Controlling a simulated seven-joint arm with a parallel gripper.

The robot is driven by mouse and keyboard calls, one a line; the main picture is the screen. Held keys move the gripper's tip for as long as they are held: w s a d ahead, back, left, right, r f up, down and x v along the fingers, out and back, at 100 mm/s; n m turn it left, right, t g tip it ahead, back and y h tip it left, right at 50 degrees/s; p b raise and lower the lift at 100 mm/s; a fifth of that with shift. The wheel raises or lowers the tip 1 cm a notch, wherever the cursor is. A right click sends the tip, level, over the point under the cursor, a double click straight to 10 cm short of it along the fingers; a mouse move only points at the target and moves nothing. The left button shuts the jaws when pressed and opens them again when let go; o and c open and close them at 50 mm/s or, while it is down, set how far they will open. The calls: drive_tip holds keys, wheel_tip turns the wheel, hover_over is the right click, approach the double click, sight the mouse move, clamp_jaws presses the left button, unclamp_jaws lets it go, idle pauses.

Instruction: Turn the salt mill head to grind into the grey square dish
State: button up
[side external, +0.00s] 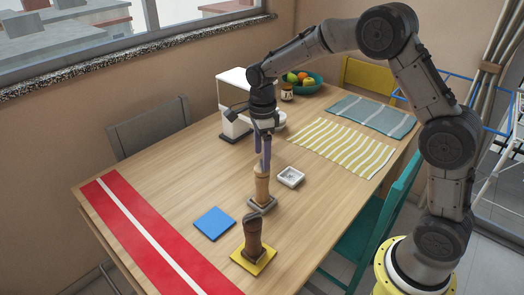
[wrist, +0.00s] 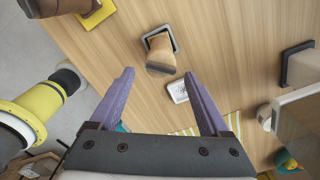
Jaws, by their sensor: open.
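A light wooden mill (side external: 262,187) stands upright on a grey square coaster (side external: 250,204); in the wrist view its dark-topped head (wrist: 160,66) lies just beyond the fingertips. A darker brown mill (side external: 252,232) stands on a yellow coaster (side external: 245,264), nearer the side camera. No label shows which mill holds salt. A small square dish (side external: 291,177), pale grey to white, sits right of the light mill and also shows in the wrist view (wrist: 178,92). My gripper (side external: 265,165) points down above the light mill; its purple fingers (wrist: 158,75) are apart with nothing between them.
A blue square (side external: 214,223) lies left of the mills, and a red runner (side external: 130,225) beyond it. A white appliance (side external: 235,105) stands behind my gripper. Striped cloths (side external: 340,146), a jar (side external: 287,92) and a fruit bowl (side external: 315,83) lie farther back.

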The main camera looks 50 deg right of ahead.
sight(262, 169)
drive_tip(key=n, duration=0.6)
drive_tip(key=shift+r, duration=0.4)
drive_tip(key=shift+f, duration=3.4)
drive_tip(key=c, duration=0.8)
drive_tip(key=m, duration=0.3)
drive_tip(key=shift+c, duration=0.2)
drive_tip(key=m, duration=0.4)
drive_tip(key=shift+m, duration=0.4)
drive_tip(key=o, duration=0.8)
